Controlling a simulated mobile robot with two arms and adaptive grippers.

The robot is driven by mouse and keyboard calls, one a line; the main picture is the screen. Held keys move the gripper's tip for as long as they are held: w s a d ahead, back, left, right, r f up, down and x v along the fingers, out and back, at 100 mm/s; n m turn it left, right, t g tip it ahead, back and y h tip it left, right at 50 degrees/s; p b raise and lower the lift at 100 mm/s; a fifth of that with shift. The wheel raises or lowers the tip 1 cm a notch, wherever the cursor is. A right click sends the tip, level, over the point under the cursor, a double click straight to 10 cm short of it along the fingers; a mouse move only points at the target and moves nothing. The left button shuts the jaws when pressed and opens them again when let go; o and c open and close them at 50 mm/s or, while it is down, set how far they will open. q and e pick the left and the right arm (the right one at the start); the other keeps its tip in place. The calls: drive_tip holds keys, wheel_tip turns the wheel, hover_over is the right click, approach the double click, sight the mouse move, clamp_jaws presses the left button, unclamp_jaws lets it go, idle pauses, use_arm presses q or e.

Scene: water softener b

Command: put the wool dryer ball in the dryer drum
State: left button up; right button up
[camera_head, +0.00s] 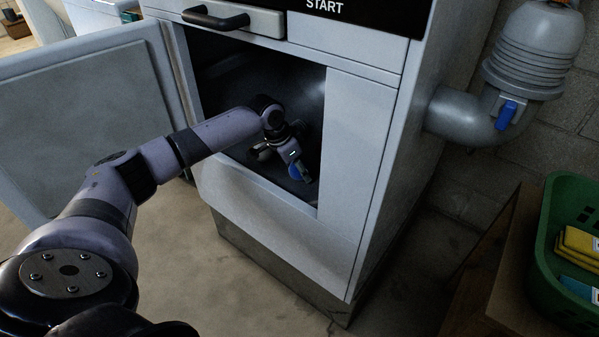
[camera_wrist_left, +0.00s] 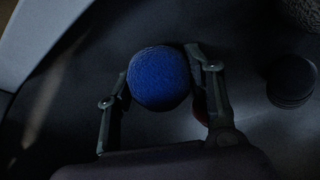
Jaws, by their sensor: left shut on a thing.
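The wool dryer ball (camera_wrist_left: 160,78) is blue and round. In the left wrist view it sits between the two fingers of my left gripper (camera_wrist_left: 160,90), which is shut on it. In the head view my left arm reaches through the dryer's open front, and the left gripper (camera_head: 298,170) is inside the dark dryer drum (camera_head: 305,95). A bit of blue ball (camera_head: 296,171) shows at the fingertips, mostly covered by the gripper. The drum floor lies below; I cannot tell whether the ball touches it. My right gripper is in neither view.
The dryer door (camera_head: 85,110) stands open at the left. A dark round object (camera_wrist_left: 291,80) lies right of the ball in the left wrist view. A green basket (camera_head: 565,240) with yellow and blue items stands at the right. A grey pipe (camera_head: 465,115) joins the dryer's side.

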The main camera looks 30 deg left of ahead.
use_arm(q)
drive_tip(key=shift+f, duration=0.45)
drive_tip(key=shift+r, duration=0.1)
drive_tip(key=o, duration=1.1)
